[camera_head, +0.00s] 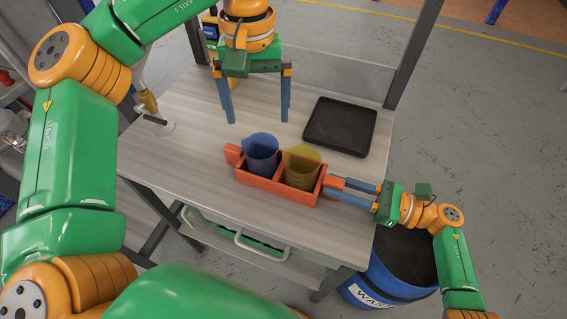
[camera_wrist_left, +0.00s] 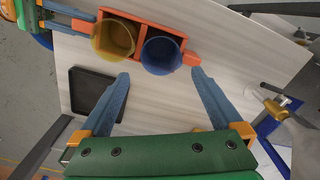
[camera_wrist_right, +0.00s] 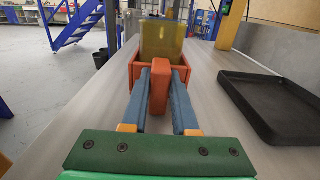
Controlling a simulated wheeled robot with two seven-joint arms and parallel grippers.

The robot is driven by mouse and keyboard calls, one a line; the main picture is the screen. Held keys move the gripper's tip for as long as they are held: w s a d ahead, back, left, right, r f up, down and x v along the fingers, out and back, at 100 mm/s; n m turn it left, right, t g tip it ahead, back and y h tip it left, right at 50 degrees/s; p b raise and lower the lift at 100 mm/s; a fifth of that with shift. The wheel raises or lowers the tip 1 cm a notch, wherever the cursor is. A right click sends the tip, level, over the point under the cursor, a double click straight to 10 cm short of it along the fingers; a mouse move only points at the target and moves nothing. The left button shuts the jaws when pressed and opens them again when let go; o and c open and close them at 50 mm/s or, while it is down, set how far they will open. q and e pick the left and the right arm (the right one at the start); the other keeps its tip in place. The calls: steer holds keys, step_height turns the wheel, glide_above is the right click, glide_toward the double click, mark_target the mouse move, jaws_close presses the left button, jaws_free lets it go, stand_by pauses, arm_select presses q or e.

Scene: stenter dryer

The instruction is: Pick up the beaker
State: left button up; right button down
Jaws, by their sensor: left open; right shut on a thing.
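A blue beaker (camera_head: 262,153) and a yellow beaker (camera_head: 301,167) stand upright in the two compartments of an orange rack (camera_head: 278,190) on the table. The left wrist view shows the blue beaker (camera_wrist_left: 161,51), the yellow beaker (camera_wrist_left: 114,38) and the rack (camera_wrist_left: 147,20). My left gripper (camera_head: 258,118) is open and empty, fingers pointing down, behind the rack. In the left wrist view its spread fingers (camera_wrist_left: 160,74) face the rack, apart from both beakers. My right gripper (camera_head: 328,188) is shut on the rack's end handle (camera_wrist_right: 160,82); the yellow beaker (camera_wrist_right: 163,40) stands beyond it.
A black tray (camera_head: 340,126) lies on the table behind and right of the rack. A blue waste bin (camera_head: 380,284) stands on the floor by the table's right front corner. A dark-handled item (camera_head: 152,118) is at the table's left side. The front left tabletop is clear.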

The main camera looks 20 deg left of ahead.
arm_select(q)
steer(key=n, duration=1.3)
glide_toward(261, 147)
steer(key=s+f, duration=0.1)
steer(key=f, duration=0.1)
steer(key=d+f, duration=0.1)
steer(key=f, duration=0.1)
steer(key=s+f, duration=0.1)
steer(key=f, duration=0.1)
steer(key=shift+s+d+f, duration=0.25)
steer(key=shift+s+f, duration=0.05)
steer(key=shift+f, duration=0.05)
steer(key=shift+r, duration=0.1)
steer(key=c, duration=1.2)
